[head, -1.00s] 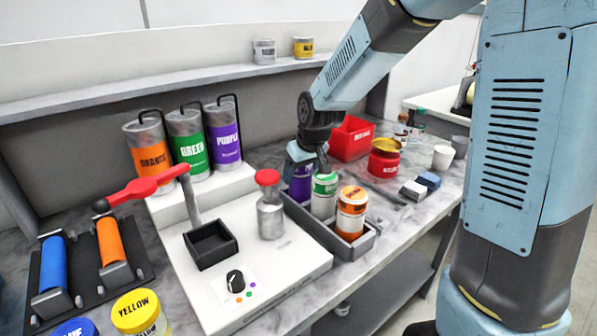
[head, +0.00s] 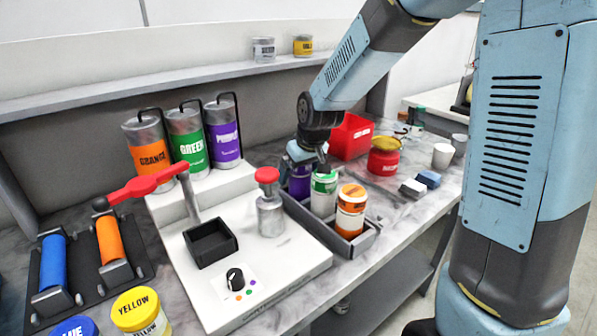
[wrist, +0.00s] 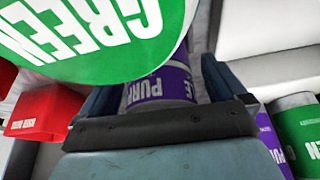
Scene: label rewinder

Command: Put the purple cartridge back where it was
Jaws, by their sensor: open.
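The purple cartridge (head: 299,186) stands in the back slot of a grey tray (head: 345,251), behind the green one. My gripper (head: 302,163) is right over it, pointing down. In the wrist view the purple cartridge (wrist: 160,86) shows between my two fingers, which are open around it. Its top and part of its side are hidden by my gripper and by the green cartridge.
The green cartridge (head: 324,195) and orange cartridge (head: 350,211) share the tray, close to my gripper. A red-capped bottle (head: 270,212) stands left of it. Tall orange, green and purple canisters (head: 224,135) stand behind. A red bin (head: 350,137) is at the back right.

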